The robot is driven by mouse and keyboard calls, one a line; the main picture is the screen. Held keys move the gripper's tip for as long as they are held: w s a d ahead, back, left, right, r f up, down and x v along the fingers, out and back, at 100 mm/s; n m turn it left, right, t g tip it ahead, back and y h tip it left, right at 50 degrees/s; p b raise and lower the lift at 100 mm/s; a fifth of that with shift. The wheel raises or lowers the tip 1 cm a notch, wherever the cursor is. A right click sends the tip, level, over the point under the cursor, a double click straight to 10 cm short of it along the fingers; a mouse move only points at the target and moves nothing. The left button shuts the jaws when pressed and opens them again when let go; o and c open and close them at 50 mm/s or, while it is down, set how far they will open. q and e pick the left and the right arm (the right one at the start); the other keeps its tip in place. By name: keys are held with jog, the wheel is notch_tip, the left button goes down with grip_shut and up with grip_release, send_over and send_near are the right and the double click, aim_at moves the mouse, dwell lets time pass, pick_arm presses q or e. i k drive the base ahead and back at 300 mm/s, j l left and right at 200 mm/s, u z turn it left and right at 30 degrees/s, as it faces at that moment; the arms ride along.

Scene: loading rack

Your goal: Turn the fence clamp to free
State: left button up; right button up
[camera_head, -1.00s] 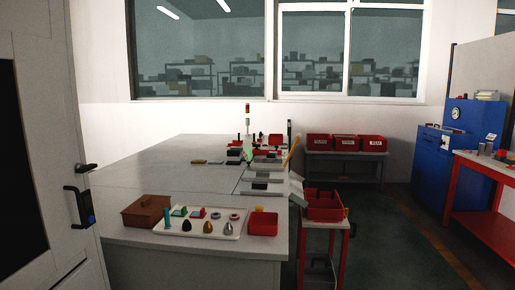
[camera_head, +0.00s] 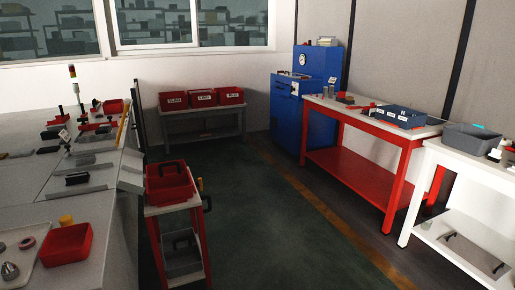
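I cannot make out the fence clamp for certain. Small fixtures stand on the grey bench (camera_head: 22,190) at the left, among them a dark block on a grey plate (camera_head: 93,186) and several small black and red parts farther back. A yellow bar (camera_head: 122,128) runs along the bench's right side. These parts are too small to tell whether one is a clamp or how it is turned. Neither of my grippers is in view.
A red cart (camera_head: 197,232) with a red bin (camera_head: 168,185) stands beside the bench. Red bins sit on a grey table (camera_head: 206,115) behind. A blue cabinet (camera_head: 318,62), red workbench (camera_head: 372,184) and white table (camera_head: 450,153) line the right. The green floor (camera_head: 270,215) between is clear.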

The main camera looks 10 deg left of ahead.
aim_at(83, 120)
jog(key=i+l, duration=0.2)
jog(key=i, duration=1.25)
jog(key=i+l+z, duration=0.15)
jog(key=i, duration=1.3)
jog(key=i+j+u, duration=0.25)
jog(key=i+u, duration=0.15)
jog(key=i, duration=0.4)
jog(key=i+u, duration=0.4)
jog(key=i, duration=0.4)
jog(key=i+l+u, duration=0.25)
jog(key=i+u, duration=0.15)
jog(key=i, duration=0.35)
jog(key=i+u, duration=0.35)
jog(key=i+l+u, duration=0.3)
jog(key=i, duration=0.2)
jog(key=i+l+u, duration=0.1)
jog(key=i+u, duration=0.25)
jog(key=i, duration=0.05)
